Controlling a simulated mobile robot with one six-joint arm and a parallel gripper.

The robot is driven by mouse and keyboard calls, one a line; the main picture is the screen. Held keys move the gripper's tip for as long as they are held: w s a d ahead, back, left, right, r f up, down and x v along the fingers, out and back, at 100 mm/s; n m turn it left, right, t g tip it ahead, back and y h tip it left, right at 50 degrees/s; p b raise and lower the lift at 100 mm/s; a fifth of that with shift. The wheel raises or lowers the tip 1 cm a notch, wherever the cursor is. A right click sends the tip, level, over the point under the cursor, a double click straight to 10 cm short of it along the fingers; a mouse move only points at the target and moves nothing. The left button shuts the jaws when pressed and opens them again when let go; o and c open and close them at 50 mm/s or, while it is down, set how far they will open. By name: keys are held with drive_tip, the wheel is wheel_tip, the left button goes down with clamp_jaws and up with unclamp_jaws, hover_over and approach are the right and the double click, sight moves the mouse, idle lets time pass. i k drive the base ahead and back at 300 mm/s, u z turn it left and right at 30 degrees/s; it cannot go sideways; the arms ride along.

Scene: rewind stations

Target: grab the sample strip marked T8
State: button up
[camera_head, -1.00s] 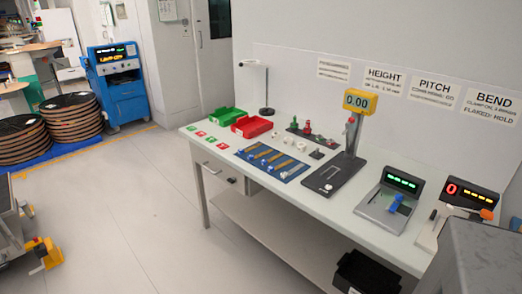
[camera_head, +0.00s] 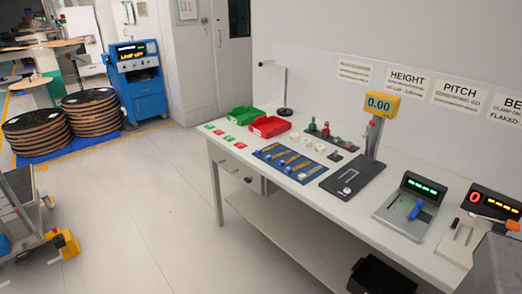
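A blue tray (camera_head: 264,154) lies on the white bench, left of the height gauge. Several thin brownish strips (camera_head: 287,160) lie side by side in it. Their markings are too small to read, so I cannot tell which one is T8. My gripper is not in view.
The bench (camera_head: 337,214) also holds a green bin (camera_head: 241,116), a red bin (camera_head: 271,127), a height gauge (camera_head: 380,105) and two display devices on the right (camera_head: 411,202). A black crate (camera_head: 382,276) sits below. Open floor (camera_head: 160,215) lies left of the bench.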

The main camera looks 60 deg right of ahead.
sight(259, 151)
drive_tip(key=u, duration=0.05)
drive_tip(key=i, duration=1)
drive_tip(key=z, duration=0.05)
